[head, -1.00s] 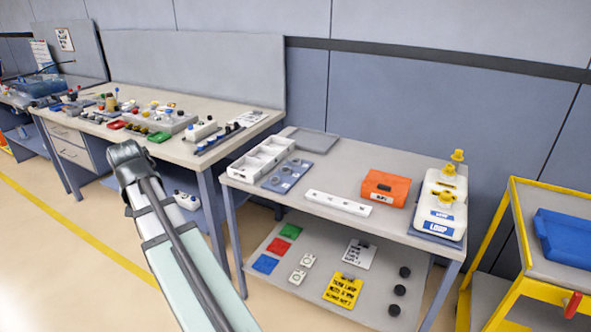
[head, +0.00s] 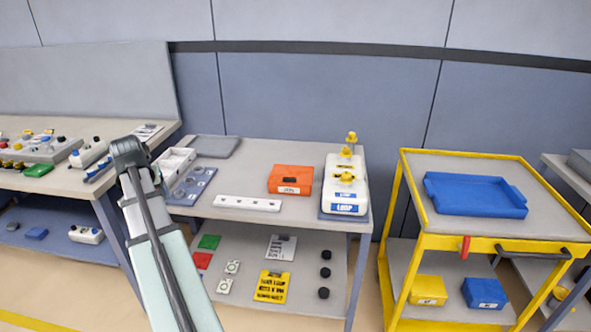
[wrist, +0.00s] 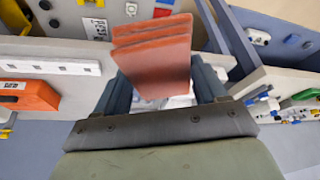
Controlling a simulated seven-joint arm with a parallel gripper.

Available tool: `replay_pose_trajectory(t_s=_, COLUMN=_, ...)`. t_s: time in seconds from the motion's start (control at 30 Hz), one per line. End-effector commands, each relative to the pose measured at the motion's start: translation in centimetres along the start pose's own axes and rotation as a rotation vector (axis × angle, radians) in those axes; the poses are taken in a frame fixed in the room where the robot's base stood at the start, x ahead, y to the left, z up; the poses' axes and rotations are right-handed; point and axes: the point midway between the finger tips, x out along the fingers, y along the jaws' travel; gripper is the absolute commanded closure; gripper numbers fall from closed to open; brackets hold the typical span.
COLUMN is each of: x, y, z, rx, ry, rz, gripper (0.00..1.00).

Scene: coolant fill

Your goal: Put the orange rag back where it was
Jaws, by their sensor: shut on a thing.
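The orange rag (wrist: 152,55) is a folded, layered, reddish-orange piece in the wrist view. My gripper (wrist: 160,88) is shut on it, with a dark finger on either side. The rag hides part of what lies behind it. In the head view only my arm shows, at the left of the middle; I cannot make out the gripper or the rag there. No empty spot for the rag can be told for certain.
The grey table (head: 245,160) holds an orange box (head: 290,180), a white strip (head: 247,203), a white coolant container (head: 345,185) with yellow caps, and a grey tray (head: 214,146). A yellow cart (head: 470,243) bears a blue tray (head: 475,194). A cluttered bench (head: 60,185) stands left.

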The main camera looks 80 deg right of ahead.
Motion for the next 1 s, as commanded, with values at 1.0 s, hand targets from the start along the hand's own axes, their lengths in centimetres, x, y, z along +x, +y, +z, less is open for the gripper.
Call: replay_pose_trajectory(t_s=1.0, x=6.7, y=34.0, z=-11.0, rx=0.445, ry=0.000, rz=0.185, gripper=0.62)
